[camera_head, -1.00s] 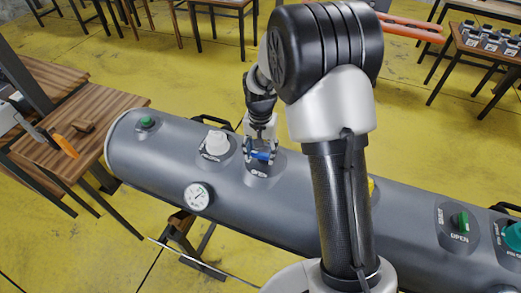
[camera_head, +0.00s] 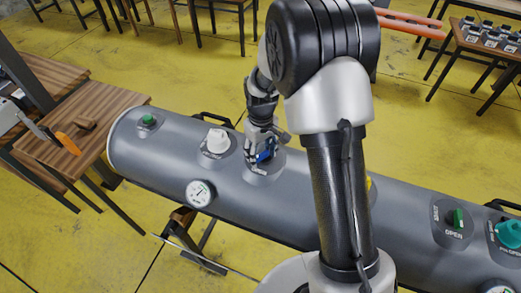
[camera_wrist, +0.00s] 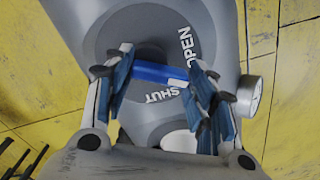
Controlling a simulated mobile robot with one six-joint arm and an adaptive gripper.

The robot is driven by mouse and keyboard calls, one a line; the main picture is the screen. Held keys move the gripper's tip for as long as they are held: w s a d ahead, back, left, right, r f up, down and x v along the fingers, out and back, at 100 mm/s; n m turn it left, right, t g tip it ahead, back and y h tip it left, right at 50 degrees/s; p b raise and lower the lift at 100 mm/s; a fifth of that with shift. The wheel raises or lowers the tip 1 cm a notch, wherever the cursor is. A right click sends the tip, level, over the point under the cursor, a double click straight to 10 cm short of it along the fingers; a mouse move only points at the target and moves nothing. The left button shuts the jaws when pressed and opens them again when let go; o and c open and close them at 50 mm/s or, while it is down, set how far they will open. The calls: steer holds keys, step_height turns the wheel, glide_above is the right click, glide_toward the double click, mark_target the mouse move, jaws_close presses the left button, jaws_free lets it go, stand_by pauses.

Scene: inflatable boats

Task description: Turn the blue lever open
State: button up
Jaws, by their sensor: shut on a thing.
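The blue lever (camera_head: 265,156) sits on a round plate on top of the grey tube (camera_head: 300,200). In the wrist view the blue lever (camera_wrist: 160,74) lies nearly level between my fingers, its right end between the words OPEN (camera_wrist: 185,48) and SHUT (camera_wrist: 163,97). My gripper (camera_head: 262,152) comes down over the lever from above. In the wrist view my gripper (camera_wrist: 158,80) has one finger on each end side of the lever and is shut on it. The fingers hide the lever's ends in part.
A white knob (camera_head: 217,141) and a gauge (camera_head: 199,193) are close by on the tube. A green knob (camera_head: 148,120) is at its left end, a green lever (camera_head: 457,218) and a teal knob (camera_head: 510,233) at the right. A wooden table (camera_head: 60,165) stands left.

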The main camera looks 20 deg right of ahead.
mark_target(263, 156)
steer(key=n, duration=0.6)
steer(key=shift+s+d+p, duration=0.25)
steer(key=shift+p, duration=0.1)
steer(key=shift+n, duration=0.3)
steer(key=o, duration=1)
steer(key=shift+o, duration=0.2)
step_height(263, 156, up, 12)
stand_by(0.4)
